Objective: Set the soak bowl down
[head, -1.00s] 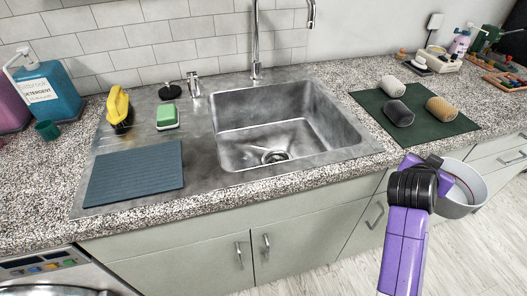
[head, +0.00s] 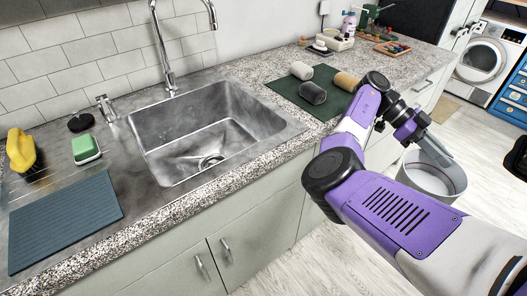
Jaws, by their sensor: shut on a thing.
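The soak bowl (head: 460,185) is a round, light grey bowl at the right in the head view. It is upright, with its open top showing, and hangs in the air beyond the counter's front edge, above the floor. The fingertips are partly hidden against the bowl. My purple and white arm reaches across the lower right and covers part of the counter front.
A green mat (head: 290,97) with several rolls lies on the speckled counter (head: 235,70), right of the sink (head: 215,125). A ribbed blue mat (head: 65,222) lies left of the sink. Beyond the bowl are open floor, a washing machine (head: 480,62) and a blue drawer chest (head: 512,98).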

